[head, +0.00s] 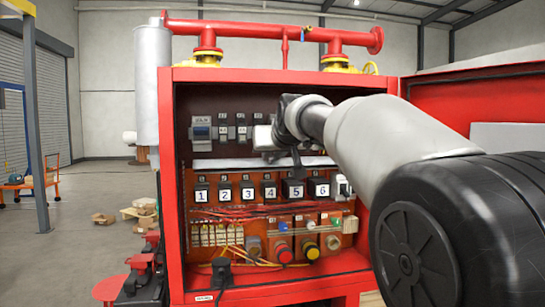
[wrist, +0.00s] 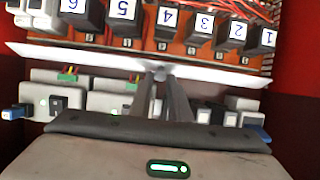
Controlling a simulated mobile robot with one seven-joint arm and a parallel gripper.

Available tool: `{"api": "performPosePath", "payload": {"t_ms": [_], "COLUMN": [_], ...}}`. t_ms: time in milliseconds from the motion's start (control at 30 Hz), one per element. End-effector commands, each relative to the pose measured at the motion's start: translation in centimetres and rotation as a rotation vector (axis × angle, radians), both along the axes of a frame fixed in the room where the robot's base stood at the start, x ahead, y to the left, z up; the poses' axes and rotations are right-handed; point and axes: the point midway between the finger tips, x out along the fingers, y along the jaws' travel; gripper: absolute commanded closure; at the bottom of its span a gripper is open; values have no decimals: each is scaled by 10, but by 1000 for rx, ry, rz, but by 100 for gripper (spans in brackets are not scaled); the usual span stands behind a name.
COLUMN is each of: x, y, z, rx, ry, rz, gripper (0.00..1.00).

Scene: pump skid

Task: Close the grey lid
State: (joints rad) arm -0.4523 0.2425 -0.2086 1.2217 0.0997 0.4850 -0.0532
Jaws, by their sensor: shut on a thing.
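The grey lid (head: 230,163) is a long, pale strip across the red cabinet, between the upper row of devices and the numbered row. In the wrist view the lid (wrist: 80,57) runs nearly the full width, standing out edge-on between the two rows. My gripper (head: 297,160) reaches in from the right, in front of the upper row. In the wrist view the fingertips of my gripper (wrist: 160,72) are together on the middle of the lid's edge. The fingers hide a small part of that edge.
Numbered black relays (head: 247,193) sit below the lid, with red wires and buttons (head: 283,252) lower down. Breakers (head: 201,131) line the upper row, close to my gripper. The cabinet's red door (head: 480,105) stands open at right. Open floor lies left.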

Motion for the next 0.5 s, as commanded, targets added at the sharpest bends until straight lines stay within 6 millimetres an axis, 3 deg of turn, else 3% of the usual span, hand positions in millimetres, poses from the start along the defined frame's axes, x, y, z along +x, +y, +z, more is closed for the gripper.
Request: {"api": "performPosePath", "payload": {"t_ms": [500], "x": [-4], "y": [-2], "z": [-35], "rx": [87], "ry": [-304], "rz": [-1], "gripper": [100]}}
